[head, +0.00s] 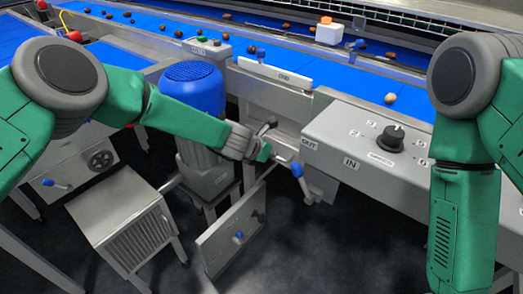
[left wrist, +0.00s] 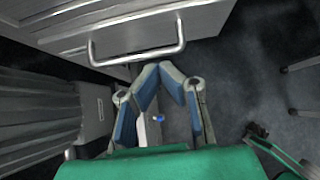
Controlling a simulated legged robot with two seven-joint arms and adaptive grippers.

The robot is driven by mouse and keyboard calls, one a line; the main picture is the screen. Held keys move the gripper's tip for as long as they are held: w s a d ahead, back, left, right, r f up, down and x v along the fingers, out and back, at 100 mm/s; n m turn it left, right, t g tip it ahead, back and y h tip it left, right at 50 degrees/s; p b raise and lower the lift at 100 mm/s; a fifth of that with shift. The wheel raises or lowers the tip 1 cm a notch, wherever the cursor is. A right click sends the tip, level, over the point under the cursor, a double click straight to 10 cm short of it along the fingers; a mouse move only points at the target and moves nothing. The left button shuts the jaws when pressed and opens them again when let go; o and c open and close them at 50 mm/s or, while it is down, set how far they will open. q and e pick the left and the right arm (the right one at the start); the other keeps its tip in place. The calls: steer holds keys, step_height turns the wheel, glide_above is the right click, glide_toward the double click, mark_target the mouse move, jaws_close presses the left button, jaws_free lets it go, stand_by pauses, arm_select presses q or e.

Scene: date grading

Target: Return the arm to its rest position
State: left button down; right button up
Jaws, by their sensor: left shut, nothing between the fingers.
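My left arm (head: 140,100) reaches from the left to the front of the grading machine. Its gripper (head: 272,150) is shut and empty, close to the machine's front below the conveyor. In the left wrist view the closed fingers (left wrist: 165,72) are beside a metal bar handle (left wrist: 138,55) on a grey panel; I cannot tell whether they touch it. My right arm (head: 462,190) hangs down at the right edge, and its gripper is out of view.
A blue-knobbed lever (head: 297,169) is right of the gripper. A grey plate (head: 225,242) stands tilted below. The control box (head: 345,130) and the blue belt (head: 415,100) with scattered dates lie to the right and behind.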

arm_select(q)
steer(key=d+v, duration=0.1)
steer(key=v, duration=0.4)
steer(key=s+a+f+m+g+y, duration=0.1)
steer(key=s+a+f+m, duration=0.5)
steer(key=s, duration=0.4)
steer(key=s+a+f+m+g+y, duration=0.2)
steer(key=s+a+f+m, duration=0.4)
steer(key=s, duration=0.3)
steer(key=s+a+f+m+g+y, duration=0.1)
steer(key=s+a+f+m, duration=0.4)
steer(key=s+m, duration=0.4)
steer(key=s+a+r+m+g+y, duration=0.1)
steer(key=s+a+r+m+g, duration=0.1)
steer(key=s+a+m, duration=0.6)
steer(key=s+a+r, duration=0.1)
steer(key=s+a, duration=0.3)
steer(key=s, duration=0.3)
steer(key=shift+s+r+g, duration=0.3)
steer(key=shift+r, duration=0.05)
